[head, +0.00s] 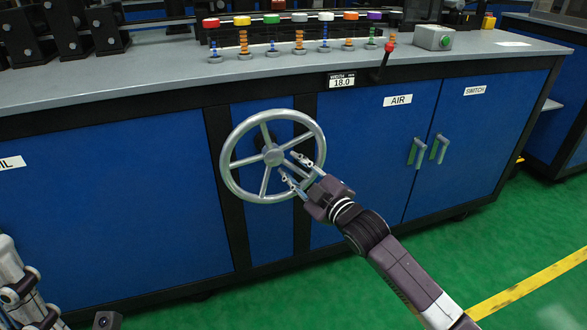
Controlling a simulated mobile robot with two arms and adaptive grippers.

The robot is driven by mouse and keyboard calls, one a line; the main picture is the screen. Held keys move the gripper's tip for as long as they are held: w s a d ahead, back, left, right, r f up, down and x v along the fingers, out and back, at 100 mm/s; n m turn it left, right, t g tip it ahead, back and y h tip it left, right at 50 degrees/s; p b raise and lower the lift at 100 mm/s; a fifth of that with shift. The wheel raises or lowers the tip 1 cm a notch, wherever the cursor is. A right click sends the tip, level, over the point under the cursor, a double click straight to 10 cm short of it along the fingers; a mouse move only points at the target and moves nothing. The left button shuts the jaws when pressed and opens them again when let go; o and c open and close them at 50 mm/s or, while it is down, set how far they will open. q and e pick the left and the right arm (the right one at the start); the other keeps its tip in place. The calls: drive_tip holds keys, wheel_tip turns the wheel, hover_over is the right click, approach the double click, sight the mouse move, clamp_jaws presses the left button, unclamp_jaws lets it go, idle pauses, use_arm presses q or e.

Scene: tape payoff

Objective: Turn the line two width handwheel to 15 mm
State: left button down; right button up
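The grey handwheel (234,182) with several spokes is mounted on the blue cabinet front. The width display (342,82) above it, at the counter edge, reads 18.0. My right gripper (296,172) is at the lower right of the wheel, its two fingers apart and reaching over the rim toward the spokes. I cannot tell whether a finger touches a spoke or the rim. My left arm (22,285) shows at the lower left edge; its fingertips are not clearly visible.
A red-knobbed lever (387,50) stands at the counter edge right of the display. Several coloured knobs on springs and a green-button box (434,37) sit on the counter (130,79). Cabinet doors labelled AIR (397,100) and SWITCH have handles at right. Green floor is open in front.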

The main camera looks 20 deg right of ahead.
drive_tip(key=shift+c, duration=0.7)
clamp_jaws()
